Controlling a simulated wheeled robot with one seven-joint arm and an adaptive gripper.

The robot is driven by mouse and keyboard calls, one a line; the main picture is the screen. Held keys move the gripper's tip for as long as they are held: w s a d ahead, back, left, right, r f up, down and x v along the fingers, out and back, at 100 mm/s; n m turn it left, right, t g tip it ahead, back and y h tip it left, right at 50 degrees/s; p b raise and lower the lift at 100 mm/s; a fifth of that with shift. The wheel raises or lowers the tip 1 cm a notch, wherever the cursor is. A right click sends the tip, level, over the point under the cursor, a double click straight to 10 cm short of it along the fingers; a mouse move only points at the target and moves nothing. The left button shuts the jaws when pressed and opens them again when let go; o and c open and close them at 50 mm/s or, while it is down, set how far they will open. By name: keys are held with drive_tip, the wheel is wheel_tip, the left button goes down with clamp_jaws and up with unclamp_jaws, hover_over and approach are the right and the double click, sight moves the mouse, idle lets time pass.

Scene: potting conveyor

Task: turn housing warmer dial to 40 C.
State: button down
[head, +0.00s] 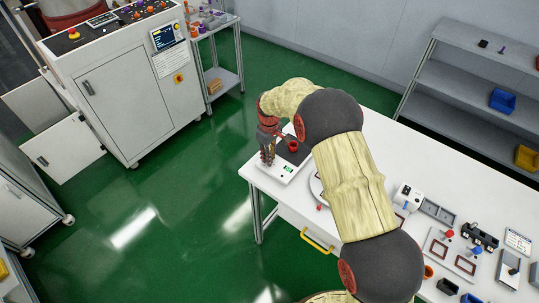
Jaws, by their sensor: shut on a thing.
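A small white unit with a dark top plate, apparently the housing warmer (286,175), stands at the left corner of the white table in the head view. A red cup-like part (294,146) sits on its dark plate. A small green display (289,169) shows on its front panel; its reading is too small to make out. My gripper (267,162) points down at the left end of that panel, left of the display. Its fingers are shut on what seems to be the dial. The fingers hide the dial, so its setting cannot be read.
My arm crosses the white table (455,185) and hides part of it. Fixtures with red frames (466,264), a white device (408,197) and small bins lie to the right. Grey shelves (465,80) stand behind. A control cabinet (135,90) stands at left; the green floor between is clear.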

drive_tip(key=shift+n, duration=1.3)
drive_tip(key=shift+p, duration=0.3)
drive_tip(key=c, duration=1.7)
unclamp_jaws()
drive_tip(key=shift+r, duration=0.1)
wheel_tip(320, 180, up, 12)
drive_tip(key=shift+f, duration=0.1)
